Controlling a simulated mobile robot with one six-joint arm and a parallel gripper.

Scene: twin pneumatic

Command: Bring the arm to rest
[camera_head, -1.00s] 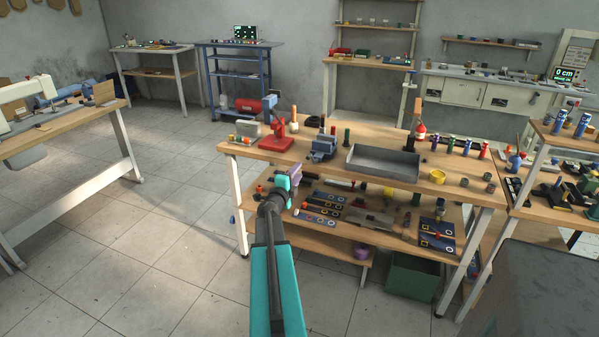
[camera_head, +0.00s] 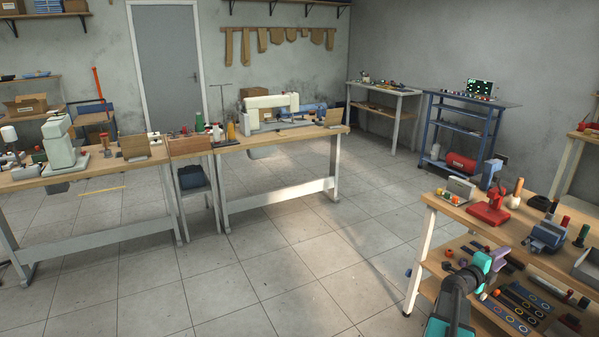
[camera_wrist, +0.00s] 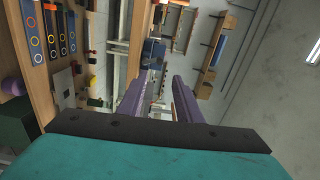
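My gripper (camera_head: 503,252) shows at the lower right of the head view, with purple fingers on a teal wrist. It is in front of the left end of a wooden workbench (camera_head: 445,203), below the level of its top. In the wrist view, my gripper (camera_wrist: 160,80) has its two purple fingers apart. Nothing is held between them; only distant background shows in the gap. Most of my arm is outside the head view.
The workbench's lower shelf (camera_head: 484,322) is close to my gripper and holds several dark plates. A red press (camera_head: 490,209) and a blue vise (camera_head: 546,238) stand on top. Sewing tables (camera_head: 285,136) stand at the left. Tiled floor (camera_head: 270,270) lies open between.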

